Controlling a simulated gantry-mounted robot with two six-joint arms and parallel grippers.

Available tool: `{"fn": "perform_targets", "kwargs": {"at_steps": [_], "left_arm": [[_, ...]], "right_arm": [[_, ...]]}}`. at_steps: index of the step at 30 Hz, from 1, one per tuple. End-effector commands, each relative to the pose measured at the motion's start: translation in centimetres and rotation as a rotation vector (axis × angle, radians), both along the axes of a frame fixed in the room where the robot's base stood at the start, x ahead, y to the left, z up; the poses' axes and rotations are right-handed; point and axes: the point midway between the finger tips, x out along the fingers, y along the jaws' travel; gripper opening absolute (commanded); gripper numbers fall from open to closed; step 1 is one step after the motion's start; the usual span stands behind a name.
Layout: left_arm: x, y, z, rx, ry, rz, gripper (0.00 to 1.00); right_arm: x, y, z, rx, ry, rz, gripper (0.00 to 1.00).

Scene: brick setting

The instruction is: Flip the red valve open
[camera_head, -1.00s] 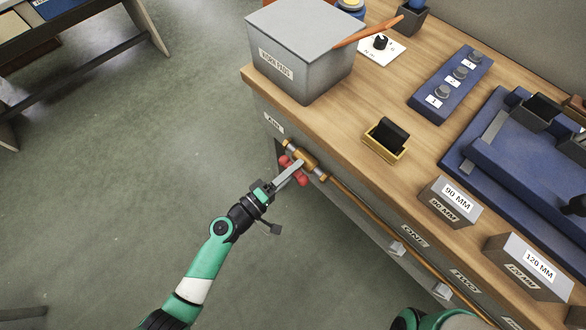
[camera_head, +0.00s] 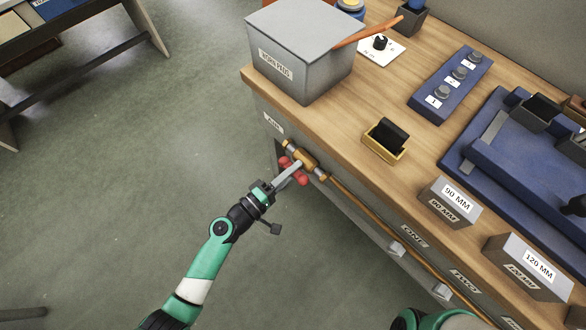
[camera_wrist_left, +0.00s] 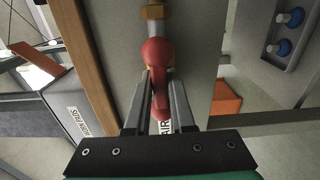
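The red valve handle (camera_head: 302,178) sits on a brass valve body (camera_head: 306,160) on a pipe along the bench's front face. My left gripper (camera_head: 296,168) is at the handle, with red showing on both sides of its fingers. In the left wrist view, the handle (camera_wrist_left: 158,52) has its narrow lower part between the two fingers, which are drawn in close around it. The fingers hide part of the handle in the head view. My right gripper is out of view; only a piece of my right arm shows at the bottom edge.
A grey lidded bin (camera_head: 305,50) stands on the wooden bench top above the valve. The brass pipe (camera_head: 365,212) runs down right past drawer knobs. A small yellow tray (camera_head: 384,150) holds a black block.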

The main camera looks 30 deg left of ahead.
Motion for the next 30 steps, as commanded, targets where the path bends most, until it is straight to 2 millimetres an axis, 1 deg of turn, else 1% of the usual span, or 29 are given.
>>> {"fn": "perform_targets", "kwargs": {"at_steps": [1,3,4,12,16,20,24,27,30], "left_arm": [[0.0,0.0,0.0,0.000,0.000,0.000,0.33],[0.0,0.0,0.0,0.001,0.000,0.000,0.45],[0.0,0.0,0.0,0.001,0.000,0.000,0.50],[0.0,0.0,0.0,0.002,-0.001,0.000,0.50],[-0.9,0.4,0.0,0.003,0.001,0.002,0.50],[-3.3,1.3,0.0,0.002,0.002,0.004,0.50],[-6.5,2.5,0.0,0.002,0.003,0.006,0.50],[-8.6,3.2,0.1,0.001,0.002,0.006,0.50],[-10.0,3.8,0.0,0.002,0.002,0.005,0.50]], "right_arm": [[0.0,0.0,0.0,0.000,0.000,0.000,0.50],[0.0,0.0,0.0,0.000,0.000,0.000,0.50],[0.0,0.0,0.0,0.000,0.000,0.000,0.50],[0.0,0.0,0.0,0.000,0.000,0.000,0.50],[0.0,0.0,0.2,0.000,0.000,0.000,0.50],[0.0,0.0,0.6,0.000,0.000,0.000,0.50],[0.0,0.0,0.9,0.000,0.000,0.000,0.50],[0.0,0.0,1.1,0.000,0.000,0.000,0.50],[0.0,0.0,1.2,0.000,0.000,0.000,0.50]]}}
